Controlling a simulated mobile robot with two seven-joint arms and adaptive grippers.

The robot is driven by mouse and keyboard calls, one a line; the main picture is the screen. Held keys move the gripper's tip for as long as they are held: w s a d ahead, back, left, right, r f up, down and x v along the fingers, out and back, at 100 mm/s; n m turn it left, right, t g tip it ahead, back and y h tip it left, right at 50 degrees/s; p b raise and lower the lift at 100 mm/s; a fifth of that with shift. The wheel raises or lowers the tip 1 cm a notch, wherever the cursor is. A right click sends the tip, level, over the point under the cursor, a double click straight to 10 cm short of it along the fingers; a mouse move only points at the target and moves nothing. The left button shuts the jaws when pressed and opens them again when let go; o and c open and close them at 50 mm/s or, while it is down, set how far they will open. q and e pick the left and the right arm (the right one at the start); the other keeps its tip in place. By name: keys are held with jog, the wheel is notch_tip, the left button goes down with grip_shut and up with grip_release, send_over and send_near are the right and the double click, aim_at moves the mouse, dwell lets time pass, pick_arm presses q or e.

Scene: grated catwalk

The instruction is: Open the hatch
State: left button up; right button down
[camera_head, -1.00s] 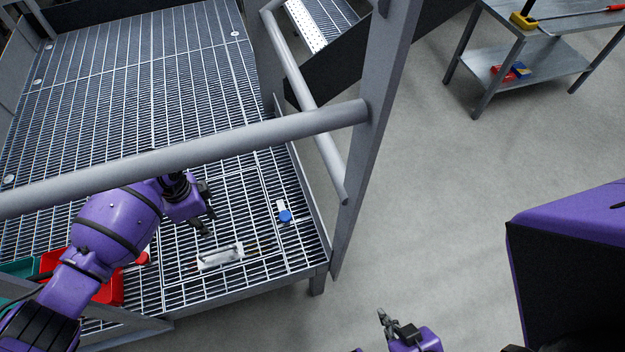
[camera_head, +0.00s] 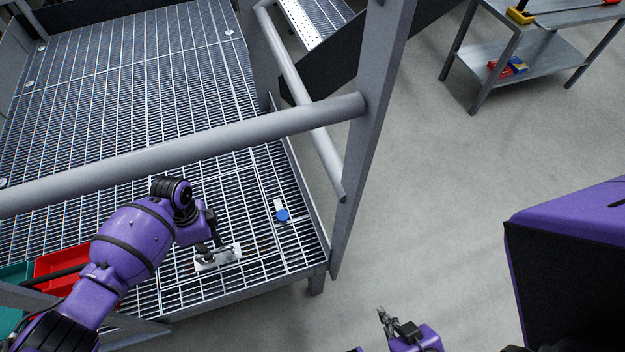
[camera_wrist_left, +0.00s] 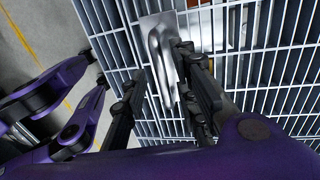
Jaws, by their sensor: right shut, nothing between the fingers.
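The hatch appears to be a section of the catwalk grating (camera_head: 262,235). A pale metal handle on a plate (camera_head: 231,258) is fixed near its front edge. In the left wrist view the curved handle (camera_wrist_left: 161,58) runs between the fingers of my left gripper (camera_wrist_left: 165,75), which are spread to either side of it. In the head view my left gripper (camera_head: 210,248) is low over the handle plate and covers part of it. I cannot tell whether the fingers touch the handle. My right gripper (camera_head: 386,321) is shut and empty over the floor, outside the catwalk.
A grey railing (camera_head: 200,150) crosses above my left arm, joined to a post (camera_head: 365,140). A small blue-and-white piece (camera_head: 282,214) sits on the grating right of the handle. Red (camera_head: 62,263) and teal (camera_head: 12,270) bins are at left. A metal table (camera_head: 530,65) stands far right.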

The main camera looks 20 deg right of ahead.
pick_arm(q)
jog(key=shift+c, duration=0.3)
grip_shut()
